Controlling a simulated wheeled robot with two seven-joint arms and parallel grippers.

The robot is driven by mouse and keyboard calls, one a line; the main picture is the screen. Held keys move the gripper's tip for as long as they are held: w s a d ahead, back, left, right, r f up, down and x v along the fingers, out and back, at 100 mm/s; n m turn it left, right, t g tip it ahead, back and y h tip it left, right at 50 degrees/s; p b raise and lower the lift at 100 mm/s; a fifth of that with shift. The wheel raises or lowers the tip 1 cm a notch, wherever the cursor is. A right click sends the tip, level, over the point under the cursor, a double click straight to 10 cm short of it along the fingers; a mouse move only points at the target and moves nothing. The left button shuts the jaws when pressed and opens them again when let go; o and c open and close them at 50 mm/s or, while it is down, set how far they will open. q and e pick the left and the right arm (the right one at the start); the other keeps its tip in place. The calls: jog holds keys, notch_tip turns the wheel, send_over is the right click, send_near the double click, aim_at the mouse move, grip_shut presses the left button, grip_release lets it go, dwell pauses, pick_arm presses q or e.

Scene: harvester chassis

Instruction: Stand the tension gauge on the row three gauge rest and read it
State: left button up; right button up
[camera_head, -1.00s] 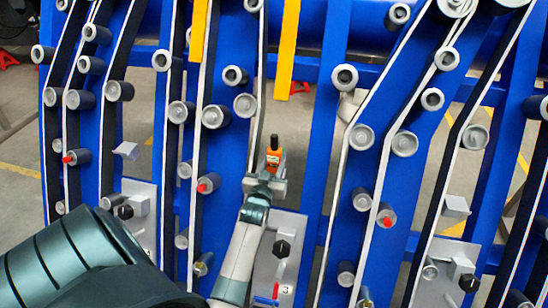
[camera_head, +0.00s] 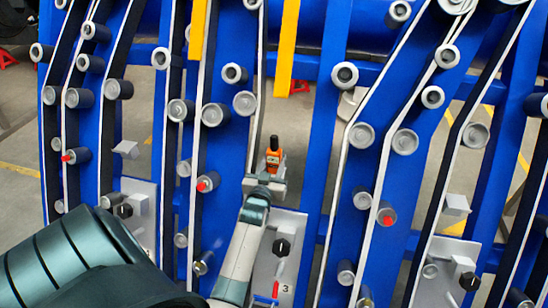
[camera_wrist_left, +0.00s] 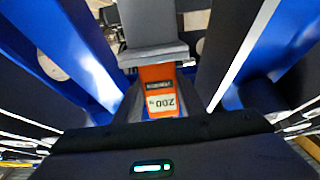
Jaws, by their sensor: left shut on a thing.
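The tension gauge (camera_head: 273,157) is a small orange block with a dark top, upright in the head view. My left gripper (camera_head: 265,182) is shut on it. In the wrist view the gauge (camera_wrist_left: 158,90) sits between the fingers, and its display appears upside down and looks like 200. A grey block (camera_wrist_left: 153,52), apparently the row three gauge rest, is against or just beyond the gauge's lower end; I cannot tell whether they touch. In the head view my gripper hides that area, above the plate marked 3 (camera_head: 287,262). My right gripper is out of view.
Blue uprights (camera_head: 322,150) with belts and rollers stand either side of the gauge. Similar grey rests show at left (camera_head: 125,149) and right (camera_head: 456,204). A black knob (camera_head: 281,247) and a red-tipped roller (camera_head: 207,183) are close to my arm. Yellow bars (camera_head: 287,50) hang above.

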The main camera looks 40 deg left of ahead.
pick_arm(q)
jog(key=o, duration=1.1)
jog(key=shift+o, duration=0.2)
jog(key=shift+f, duration=0.15)
jog(key=b+v, duration=0.4)
jog(key=v, duration=1.3)
jog(key=shift+s, duration=0.15)
jog(key=shift+d, duration=0.1)
